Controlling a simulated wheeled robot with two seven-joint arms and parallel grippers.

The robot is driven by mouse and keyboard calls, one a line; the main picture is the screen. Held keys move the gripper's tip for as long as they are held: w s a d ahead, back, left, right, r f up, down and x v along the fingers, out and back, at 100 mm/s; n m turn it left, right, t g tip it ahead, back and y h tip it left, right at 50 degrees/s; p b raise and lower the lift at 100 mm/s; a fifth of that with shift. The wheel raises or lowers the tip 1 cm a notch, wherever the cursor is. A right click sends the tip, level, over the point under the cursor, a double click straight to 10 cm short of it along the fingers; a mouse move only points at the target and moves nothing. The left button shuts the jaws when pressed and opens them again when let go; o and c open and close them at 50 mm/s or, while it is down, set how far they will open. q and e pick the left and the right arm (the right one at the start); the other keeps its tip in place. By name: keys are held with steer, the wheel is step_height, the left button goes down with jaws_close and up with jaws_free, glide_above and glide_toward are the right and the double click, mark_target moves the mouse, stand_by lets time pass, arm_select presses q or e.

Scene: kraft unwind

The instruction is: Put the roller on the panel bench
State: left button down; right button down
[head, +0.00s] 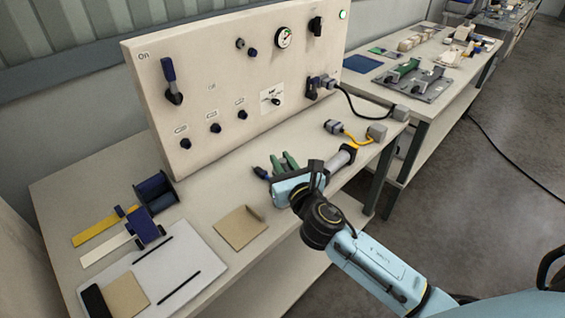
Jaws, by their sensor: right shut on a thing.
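My right gripper (316,176) is shut on the roller (339,161), a grey cylinder with a dark end that sticks out to the upper right of the jaws. The rest of the roller is hidden by the gripper. The roller is over the front right part of the panel bench (192,212), the pale table with the upright control panel (225,90). I cannot tell whether it touches the top. My left gripper is not in view.
Green-handled tools (285,160) lie just behind the gripper. A yellow-cabled connector (350,131) sits to the right. A brown pad (241,222), a blue spool (156,190) and a white sheet (150,270) occupy the left. A second bench (395,165) stands beyond.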

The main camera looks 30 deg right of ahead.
steer(key=shift+f, duration=0.1)
steer(key=c, duration=1.3)
jaws_free()
steer(key=shift+s, duration=0.25)
steer(key=s, duration=1.1)
steer(key=shift+s+a+b, duration=0.25)
steer(key=shift+a+b, duration=0.1)
steer(key=shift+b, duration=0.05)
